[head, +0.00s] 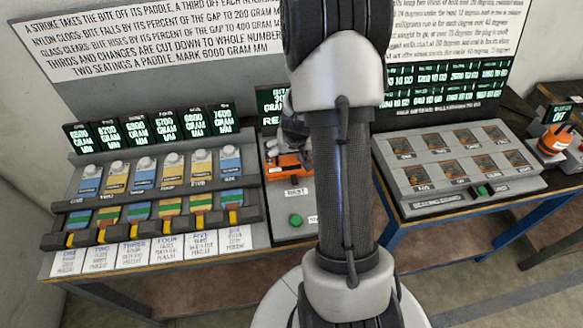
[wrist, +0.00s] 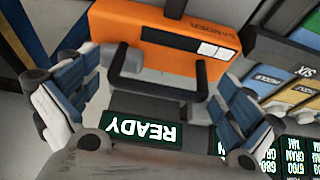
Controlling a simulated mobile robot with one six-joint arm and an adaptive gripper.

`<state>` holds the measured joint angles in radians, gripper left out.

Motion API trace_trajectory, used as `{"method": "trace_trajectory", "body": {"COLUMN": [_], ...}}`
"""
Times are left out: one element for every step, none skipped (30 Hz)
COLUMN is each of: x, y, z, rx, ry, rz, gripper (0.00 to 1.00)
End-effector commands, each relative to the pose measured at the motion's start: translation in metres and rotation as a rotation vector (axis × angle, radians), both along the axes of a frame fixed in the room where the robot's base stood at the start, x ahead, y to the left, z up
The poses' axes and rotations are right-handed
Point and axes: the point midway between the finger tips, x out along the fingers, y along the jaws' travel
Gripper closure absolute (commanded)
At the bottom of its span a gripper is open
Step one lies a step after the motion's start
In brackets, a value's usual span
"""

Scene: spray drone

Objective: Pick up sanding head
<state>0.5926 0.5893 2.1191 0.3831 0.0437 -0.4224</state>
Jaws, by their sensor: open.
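The sanding head (head: 289,166) is an orange block on a grey stand in the middle of the bench, partly hidden by my arm in the head view. In the wrist view the orange sanding head (wrist: 165,35) is large at the top, with a grey handle loop on its near side. My gripper (wrist: 155,75) has its blue-grey fingers spread wide, one at each side of the handle. Nothing is held between them. In the head view my gripper (head: 295,128) is just above and behind the orange block. I cannot tell whether a finger touches it.
A rack of blue and yellow paddles (head: 145,185) stands close on the left, with lit displays behind. A green button (head: 295,220) is in front of the stand. A grey panel (head: 455,160) lies on the right bench. A dark READY display (wrist: 145,131) sits below the handle.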

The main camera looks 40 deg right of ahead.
Motion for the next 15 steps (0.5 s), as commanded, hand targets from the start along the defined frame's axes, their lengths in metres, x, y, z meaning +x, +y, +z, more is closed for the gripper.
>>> {"method": "trace_trajectory", "body": {"x": [0.0, -0.0001, -0.0002, -0.0002, -0.0002, -0.0003, -0.0003, -0.0003, -0.0003, -0.0003, -0.0003, -0.0003, -0.0003, -0.0003, -0.0004], "y": [0.0, 0.0, 0.0, 0.0, 0.0, 0.0001, 0.0001, 0.0001, 0.0001, 0.0001, 0.0001, 0.0001, 0.0001, 0.0001, 0.0001], "z": [0.0006, 0.0007, 0.0007, 0.0007, 0.0007, 0.0006, 0.0006, 0.0006, 0.0006, 0.0006, 0.0006, 0.0006, 0.0006, 0.0006, 0.0006], "rx": [0.0, 0.0, 0.0, 0.0, 0.0, 0.0, 0.0, 0.0, 0.0, 0.0, 0.0, 0.0, 0.0, 0.0, 0.0], "ry": [0.0, 0.0, 0.0, 0.0, 0.0, 0.0, 0.0, 0.0, 0.0, 0.0, 0.0, 0.0, 0.0, 0.0, 0.0], "rz": [0.0, 0.0, 0.0, 0.0, 0.0, 0.0, 0.0, 0.0, 0.0, 0.0, 0.0, 0.0, 0.0, 0.0, 0.0], "gripper": [0.0, 0.02, 0.05, 0.07, 0.09, 0.11, 0.13, 0.15, 0.18, 0.2, 0.22, 0.25, 0.27, 0.29, 0.31]}}
